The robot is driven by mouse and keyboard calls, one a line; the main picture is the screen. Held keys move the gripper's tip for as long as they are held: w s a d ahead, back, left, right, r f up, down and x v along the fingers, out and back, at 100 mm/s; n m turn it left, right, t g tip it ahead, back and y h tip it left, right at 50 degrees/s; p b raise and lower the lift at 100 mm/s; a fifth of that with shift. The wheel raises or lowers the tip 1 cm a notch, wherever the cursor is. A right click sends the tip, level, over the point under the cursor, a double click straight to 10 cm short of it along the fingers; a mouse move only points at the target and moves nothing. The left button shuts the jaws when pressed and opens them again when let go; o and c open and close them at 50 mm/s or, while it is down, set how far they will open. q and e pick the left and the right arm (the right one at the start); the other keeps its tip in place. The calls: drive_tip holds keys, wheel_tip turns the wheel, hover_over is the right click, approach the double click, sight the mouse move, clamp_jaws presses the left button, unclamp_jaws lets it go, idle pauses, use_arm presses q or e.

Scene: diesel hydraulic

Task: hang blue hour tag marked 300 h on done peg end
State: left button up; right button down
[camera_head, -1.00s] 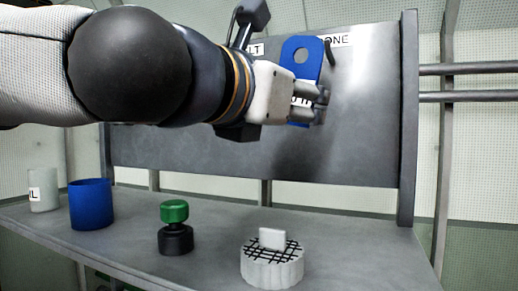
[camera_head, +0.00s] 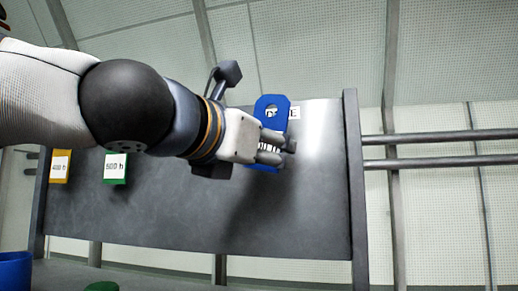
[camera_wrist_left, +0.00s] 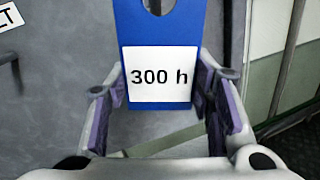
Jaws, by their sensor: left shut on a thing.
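My left gripper (camera_head: 280,152) is shut on the blue tag (camera_head: 272,104) and holds it upright in front of the upper right of the dark board. In the left wrist view the tag (camera_wrist_left: 160,25) shows its white 300 h label, with the gripper fingers (camera_wrist_left: 158,115) on either side. The tag's hole is at its top. The DONE label (camera_head: 294,113) is partly behind the tag; part of its lettering shows through the hole. The done peg cannot be made out and seems hidden behind the tag. My right gripper is not in view.
A yellow-edged tag (camera_head: 60,166) and a green-edged tag (camera_head: 115,168) hang at the left of the board (camera_head: 190,218). Two rails (camera_head: 440,135) run right of the board's post (camera_head: 355,190). A blue cup (camera_head: 15,270) stands low at the left.

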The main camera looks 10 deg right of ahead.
use_arm(q)
drive_tip(key=shift+a+x, duration=0.25)
drive_tip(key=shift+x, duration=1.05)
drive_tip(key=shift+w+d, duration=0.15)
drive_tip(key=shift+w, duration=0.45)
drive_tip(key=c, duration=0.4)
drive_tip(key=shift+w+d+f, duration=0.1)
drive_tip(key=shift+w+f, duration=0.25)
drive_tip(key=shift+w, duration=0.05)
drive_tip(key=shift+c, duration=0.6)
drive_tip(key=shift+w+d+f, duration=0.2)
drive_tip(key=shift+w+f, duration=0.2)
drive_tip(key=shift+f, duration=0.4)
drive_tip(key=o, duration=1.6)
drive_tip(key=shift+w, duration=0.4)
drive_tip(key=v, duration=0.8)
drive_tip(key=shift+s, duration=0.35)
